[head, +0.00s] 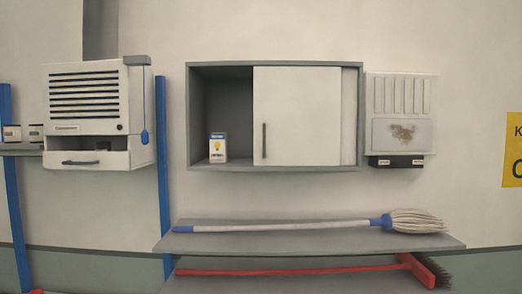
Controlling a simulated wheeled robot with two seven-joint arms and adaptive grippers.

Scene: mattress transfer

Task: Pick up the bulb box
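The bulb box (218,148) is a small white box with a blue top band and a yellow bulb picture. It stands upright on the floor of the grey wall cabinet (273,64), in the open left part. The white sliding door (297,118) covers the middle and right of the cabinet and stands just right of the box. Neither of my grippers shows in the head view.
Below the cabinet, a mop (300,227) lies on a grey shelf (215,243), with a red broom (330,270) beneath. A white louvred unit (88,98) hangs at left and a white panel box (400,95) at right. Blue posts (162,180) stand at left.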

